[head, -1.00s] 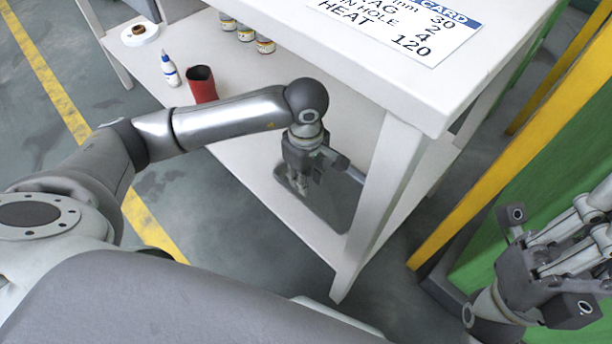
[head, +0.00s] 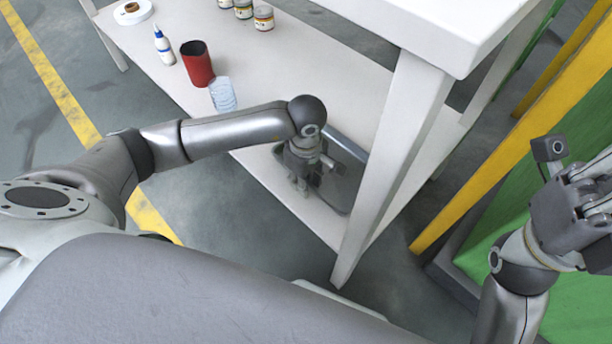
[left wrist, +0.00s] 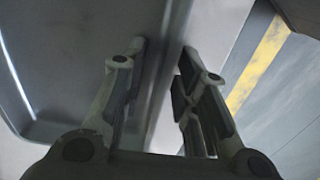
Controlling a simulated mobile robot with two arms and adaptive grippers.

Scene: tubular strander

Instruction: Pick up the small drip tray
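The small drip tray (head: 348,144) is a shallow grey metal tray with rounded corners. It lies on the lower shelf of the white bench, close to the front bench leg. My left gripper (head: 300,187) points down over the tray's near side and hides part of it. In the left wrist view, the tray (left wrist: 70,60) fills the left side. The left fingers (left wrist: 165,52) are apart, with the tray's rim running between them; I cannot tell whether they touch it. My right gripper (head: 590,195) is at the right picture edge, partly cut off, away from the tray.
The lower shelf (head: 290,75) also holds a red cup (head: 197,64), a clear ribbed item (head: 222,95), a white bottle (head: 164,47), a white roll (head: 133,11) and several small jars (head: 264,18). The bench leg (head: 395,150) and the tabletop (head: 440,25) hem in the tray.

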